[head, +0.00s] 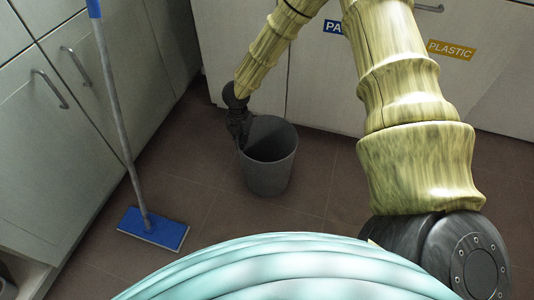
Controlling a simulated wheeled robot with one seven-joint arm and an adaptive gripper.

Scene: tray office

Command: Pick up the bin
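The bin (270,176) is a dark grey, open-topped round bucket standing upright on the brown tiled floor in the head view. My gripper (241,138) is black and points down at the bin's left rim. It overlaps the rim in the picture. Its fingers are dark and small here, so I cannot tell whether they are open or closed on the rim. The inside of the bin looks dark, and I see nothing in it.
A mop with a blue head (153,229) stands on the floor left of the bin. Grey cabinets (70,110) line the left side. Cabinets with a blue label and a yellow "PLASTIC" label (451,49) stand behind. Bare floor lies between mop and bin.

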